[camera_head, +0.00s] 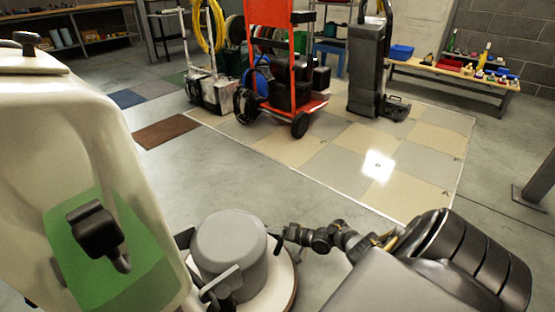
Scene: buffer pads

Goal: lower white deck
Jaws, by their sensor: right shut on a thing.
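The white deck (281,290) shows at the bottom centre as a round pale disc with a darker rim. A grey motor housing (231,245) stands on top of it. A large cream machine body with a green panel (105,258) rises at the left and hides part of the deck. My right gripper (283,236) comes in from the right and is shut at the right edge of the motor housing, on a dark part of the deck unit. Its fingertips are small and partly hidden, so the exact grip is hard to see. My left gripper is not in view.
A tiled floor patch (330,165) lies open ahead. A brown mat (166,131) lies at its left. Beyond stand a red hand truck (270,47), a dark upright machine (367,67) and a wooden bench (455,78) with small items. A metal leg stands at the right edge.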

